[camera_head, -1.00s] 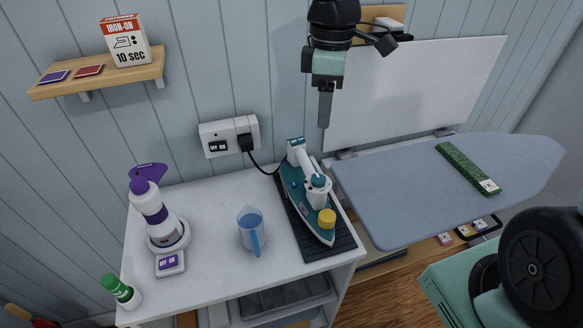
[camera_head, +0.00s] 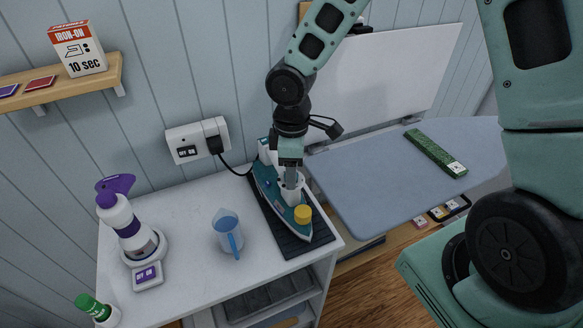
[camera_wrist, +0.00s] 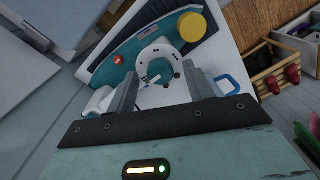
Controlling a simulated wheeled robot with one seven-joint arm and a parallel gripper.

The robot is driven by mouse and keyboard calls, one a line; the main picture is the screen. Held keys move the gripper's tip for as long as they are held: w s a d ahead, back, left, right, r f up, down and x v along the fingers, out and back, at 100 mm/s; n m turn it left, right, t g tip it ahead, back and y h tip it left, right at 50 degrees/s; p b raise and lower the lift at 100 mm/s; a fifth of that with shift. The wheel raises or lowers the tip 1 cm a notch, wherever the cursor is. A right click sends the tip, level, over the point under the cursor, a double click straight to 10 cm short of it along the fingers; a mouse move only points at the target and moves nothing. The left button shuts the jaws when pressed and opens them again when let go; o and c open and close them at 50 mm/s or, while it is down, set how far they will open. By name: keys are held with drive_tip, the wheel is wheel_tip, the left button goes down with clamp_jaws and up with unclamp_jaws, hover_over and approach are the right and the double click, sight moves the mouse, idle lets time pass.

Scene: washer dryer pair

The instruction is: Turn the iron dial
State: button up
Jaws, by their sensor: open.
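The teal and white iron (camera_head: 266,182) lies on a dark ribbed mat on the white cabinet top. A white round dial with a teal ring (camera_wrist: 160,52) and small dark marks is on the iron's upper side, below the yellow knob (camera_wrist: 192,27) in the wrist view. The yellow knob also shows in the head view (camera_head: 303,214). My gripper (camera_wrist: 160,72) is open over the iron, one finger on either side of the dial in the wrist view. I cannot tell whether the fingers touch it. In the head view my gripper (camera_head: 291,180) partly hides the dial.
A blue measuring jug (camera_head: 229,233) stands left of the iron. A spray bottle (camera_head: 130,230) is farther left. The iron's cord runs to the wall socket (camera_head: 198,139). The ironing board (camera_head: 370,190) is close on the right.

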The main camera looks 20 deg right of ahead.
drive_tip(key=shift+f, duration=0.15)
drive_tip(key=c, duration=1)
drive_tip(key=shift+m, duration=0.4)
drive_tip(key=m+b, duration=0.2)
drive_tip(key=m, duration=0.3)
drive_tip(key=shift+m+b, duration=0.3)
drive_tip(key=shift+b, duration=0.05)
drive_tip(key=m+b, duration=0.1)
drive_tip(key=m, duration=0.4)
drive_tip(key=shift+b, duration=0.3)
drive_tip(key=shift+m, duration=0.3)
drive_tip(key=o, duration=1)
